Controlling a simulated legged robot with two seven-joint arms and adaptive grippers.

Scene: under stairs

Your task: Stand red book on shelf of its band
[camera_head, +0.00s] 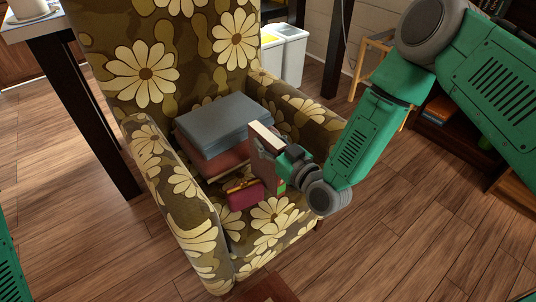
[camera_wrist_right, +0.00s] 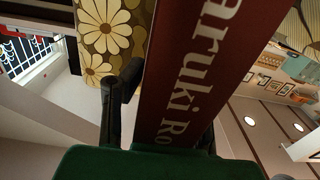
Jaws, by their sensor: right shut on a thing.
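The red book (camera_head: 263,152) is held upright over the seat of a flowered armchair (camera_head: 146,75), its pale page edges facing up. In the right wrist view its dark red spine (camera_wrist_right: 185,75) with large pale lettering fills the middle. My right gripper (camera_head: 282,167) is shut on the book from the right side. In the wrist view its dark fingers (camera_wrist_right: 160,125) lie on either side of the book. A low wooden shelf (camera_head: 447,141) stands at the right, partly hidden behind my right arm. My left gripper is out of view.
A grey cushion-like block (camera_head: 222,122) lies on a reddish one (camera_head: 212,160) on the seat, beside a small crimson item (camera_head: 245,196). An orange book (camera_head: 440,107) lies in the shelf. White bins (camera_head: 290,55) stand behind the chair. The floor at lower right is clear.

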